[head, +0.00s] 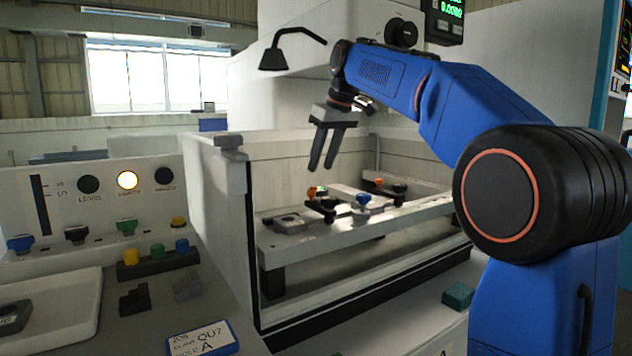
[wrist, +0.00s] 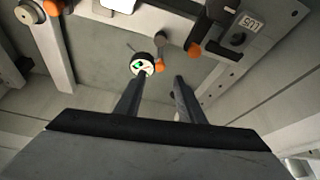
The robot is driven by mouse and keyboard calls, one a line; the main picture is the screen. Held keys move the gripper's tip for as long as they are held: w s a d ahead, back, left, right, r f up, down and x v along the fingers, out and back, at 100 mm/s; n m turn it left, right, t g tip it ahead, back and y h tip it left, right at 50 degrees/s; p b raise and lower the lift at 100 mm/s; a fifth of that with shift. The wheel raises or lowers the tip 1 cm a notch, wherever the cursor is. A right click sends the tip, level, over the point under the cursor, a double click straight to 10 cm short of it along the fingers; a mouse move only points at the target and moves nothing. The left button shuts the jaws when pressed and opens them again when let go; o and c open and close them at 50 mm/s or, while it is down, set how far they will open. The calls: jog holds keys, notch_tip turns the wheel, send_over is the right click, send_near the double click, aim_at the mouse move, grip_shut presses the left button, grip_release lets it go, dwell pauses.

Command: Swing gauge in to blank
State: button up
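A small round dial gauge (wrist: 143,66) with a white face and a green mark shows in the wrist view, next to the tip of my left finger. A short grey post stands beside it. A plate stamped with characters (wrist: 252,22) lies at the upper right, with dark clamp parts on it; I cannot tell surely whether this is the blank. My gripper (wrist: 163,76) has its two fingers apart with nothing between them. In the head view my gripper (head: 321,168) points down above the work frame, apart from the fittings below. The gauge is hard to make out there.
The machine tank's pale wall (head: 215,190) stands left of the work frame (head: 300,250). Orange and blue knobs (head: 363,201) rise from the frame. At the left are a control panel (head: 110,195) with a lit lamp, a tray (head: 85,290) and a sign (head: 203,340).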

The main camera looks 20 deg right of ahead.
aim_at(316, 189)
jog(key=x, duration=0.6)
jog(key=shift+w+f, duration=0.1)
jog(key=shift+f, duration=0.2)
grip_shut()
